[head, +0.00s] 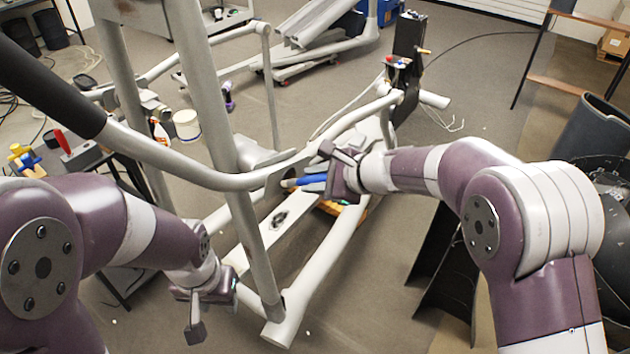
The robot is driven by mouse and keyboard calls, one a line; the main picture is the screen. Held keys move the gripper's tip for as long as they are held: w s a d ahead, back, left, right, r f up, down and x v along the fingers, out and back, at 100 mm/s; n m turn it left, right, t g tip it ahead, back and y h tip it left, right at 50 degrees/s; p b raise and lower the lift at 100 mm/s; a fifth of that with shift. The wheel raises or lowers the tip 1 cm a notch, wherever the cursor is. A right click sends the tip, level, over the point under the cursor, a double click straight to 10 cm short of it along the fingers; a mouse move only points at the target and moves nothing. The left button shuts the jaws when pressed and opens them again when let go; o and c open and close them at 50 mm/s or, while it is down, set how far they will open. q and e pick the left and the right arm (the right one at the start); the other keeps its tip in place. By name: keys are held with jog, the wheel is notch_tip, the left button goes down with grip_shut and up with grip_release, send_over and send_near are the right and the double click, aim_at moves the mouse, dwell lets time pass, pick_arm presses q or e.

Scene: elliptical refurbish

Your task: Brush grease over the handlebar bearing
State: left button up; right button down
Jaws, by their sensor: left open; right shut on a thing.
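The grey elliptical frame (217,110) stands in the middle of the head view. My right gripper (328,178) is shut on a blue-handled brush (314,182). The brush points left, with its pale tip at the bearing. I cannot tell whether the tip touches it. The gripper hides part of the handle. My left gripper (212,308) is open and empty, low beside the frame's lower left, apart from it.
A white tub (186,124) and a spray bottle (159,131) stand behind the handlebar on the left. A red-handled tool (63,141) and yellow-and-blue items lie on a table at far left. Black panels (446,258) stand at the lower right.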

jog(key=shift+w+d+b, duration=0.65)
jog(key=shift+w+d, duration=0.1)
jog(key=shift+w, duration=0.25)
jog(key=shift+s+a+f+b, duration=0.15)
jog(key=shift+s+a+b, duration=0.15)
jog(key=shift+s+b, duration=0.15)
jog(key=shift+s+a, duration=0.3)
jog(key=shift+s, duration=0.1)
jog(key=shift+s+a+b, duration=0.3)
jog(key=shift+s, duration=0.15)
jog(key=shift+d, duration=0.25)
jog(key=shift+s+d+b, duration=0.4)
jog(key=shift+s+d, duration=0.4)
jog(key=shift+d, duration=0.35)
jog(key=shift+s+d+b, duration=0.35)
jog(key=shift+s+d, duration=0.45)
jog(key=shift+d, duration=0.35)
